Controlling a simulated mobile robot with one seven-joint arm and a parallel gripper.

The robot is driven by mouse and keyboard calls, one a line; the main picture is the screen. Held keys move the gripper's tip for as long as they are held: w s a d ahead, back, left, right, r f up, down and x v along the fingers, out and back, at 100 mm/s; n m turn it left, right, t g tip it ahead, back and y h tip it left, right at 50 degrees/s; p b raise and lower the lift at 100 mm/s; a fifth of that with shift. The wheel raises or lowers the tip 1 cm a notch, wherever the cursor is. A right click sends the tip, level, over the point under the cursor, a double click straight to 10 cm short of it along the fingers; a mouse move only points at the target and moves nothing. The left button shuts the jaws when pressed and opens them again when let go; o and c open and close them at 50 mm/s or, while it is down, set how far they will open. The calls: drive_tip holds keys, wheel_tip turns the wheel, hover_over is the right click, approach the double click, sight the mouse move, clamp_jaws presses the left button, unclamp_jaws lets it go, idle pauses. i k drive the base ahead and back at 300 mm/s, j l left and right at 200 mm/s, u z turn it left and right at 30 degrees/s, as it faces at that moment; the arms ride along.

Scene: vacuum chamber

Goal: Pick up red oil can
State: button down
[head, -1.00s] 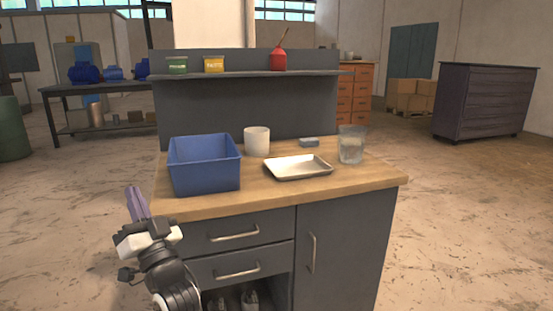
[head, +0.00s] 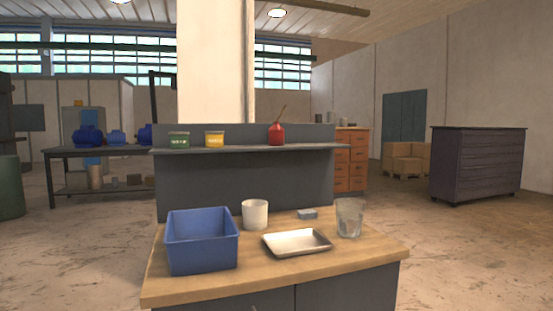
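The red oil can (head: 276,134) stands upright on the raised shelf (head: 235,151) at the back of the workbench, toward the shelf's right side. Its thin spout tilts up and to the right. My gripper does not show in the head view now.
On the wooden bench top (head: 190,286) are a blue bin (head: 203,255), a white cup (head: 255,214), a metal tray (head: 297,242), a small grey block (head: 307,214) and a clear glass (head: 349,218). A pale pillar (head: 216,70) rises behind the shelf.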

sight(275, 132)
drive_tip(key=i+l+u, duration=0.25)
drive_tip(key=i+l, duration=0.15)
drive_tip(key=l, duration=0.2)
drive_tip(key=i+l+u, duration=0.15)
drive_tip(key=l, duration=0.2)
drive_tip(key=i+l+u, duration=0.1)
drive_tip(key=l, duration=0.25)
drive_tip(key=i+l+u, duration=0.25)
drive_tip(key=l, duration=0.5)
drive_tip(key=i, duration=0.1)
